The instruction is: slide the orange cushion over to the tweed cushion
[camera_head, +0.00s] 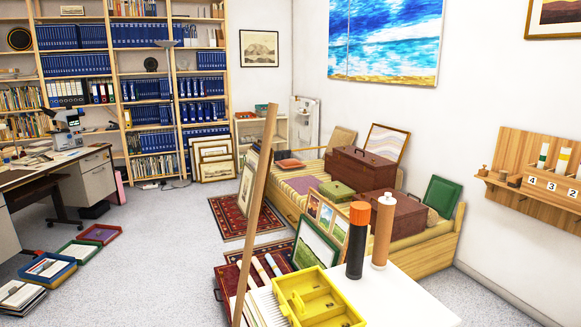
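A flat orange-red cushion (290,164) lies at the far left end of the wooden daybed (420,262) along the right wall. A tan, woven-looking piece (341,138) leans at the back of the daybed, a little right of the orange one and apart from it; it may be the tweed cushion, but it is too small to be sure. A purple-grey striped cloth (302,184) lies in front of the orange cushion. Neither of my grippers is in view.
A white table (405,300) with two bottles (357,240) (383,230) and a yellow tray (312,298) stands in front. A tilted wooden pole (259,190) crosses the view.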

